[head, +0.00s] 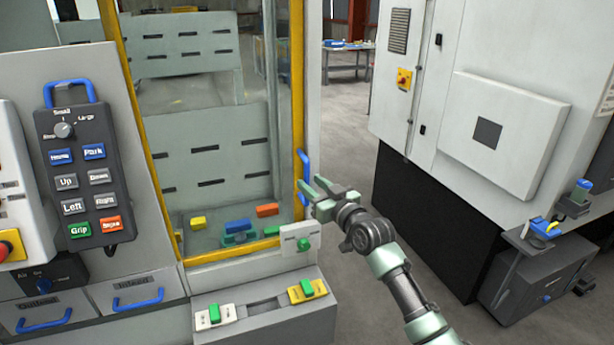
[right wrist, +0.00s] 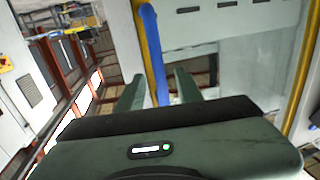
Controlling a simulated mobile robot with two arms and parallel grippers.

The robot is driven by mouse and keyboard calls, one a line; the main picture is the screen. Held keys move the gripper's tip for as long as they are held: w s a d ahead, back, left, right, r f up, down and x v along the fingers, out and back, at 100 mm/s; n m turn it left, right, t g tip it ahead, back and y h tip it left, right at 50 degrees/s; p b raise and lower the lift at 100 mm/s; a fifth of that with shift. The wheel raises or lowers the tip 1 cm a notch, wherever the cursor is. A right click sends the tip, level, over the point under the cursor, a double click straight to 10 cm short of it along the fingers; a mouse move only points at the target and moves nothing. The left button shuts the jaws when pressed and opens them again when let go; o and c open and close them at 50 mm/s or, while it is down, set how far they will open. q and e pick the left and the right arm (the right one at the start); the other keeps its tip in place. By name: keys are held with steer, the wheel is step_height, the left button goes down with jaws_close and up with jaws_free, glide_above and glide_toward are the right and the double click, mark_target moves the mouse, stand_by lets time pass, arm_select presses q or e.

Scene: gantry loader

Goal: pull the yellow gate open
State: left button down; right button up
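The yellow gate (head: 296,90) is a yellow-framed clear panel on the front of the machine, and it looks closed. Its blue upright handle (head: 305,172) is on its right post. My right gripper (head: 312,188) is at the lower part of the handle, its fingers pointing at it. In the right wrist view the handle (right wrist: 153,50) runs down between the two fingers (right wrist: 158,90), with a gap to each side. The gripper is open; how deep the handle sits between the fingers is hard to tell. My left gripper is not in view.
A pendant with labelled buttons (head: 84,180) hangs at the left. Coloured blocks (head: 238,226) lie behind the gate. A ledge with green knobs (head: 265,308) is below it. A white cabinet (head: 470,110) stands at the right, with open floor between.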

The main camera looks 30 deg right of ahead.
mark_target(308, 182)
steer(key=shift+w+p, duration=0.35)
steer(key=shift+w, duration=1.15)
jaws_close()
stand_by(0.4)
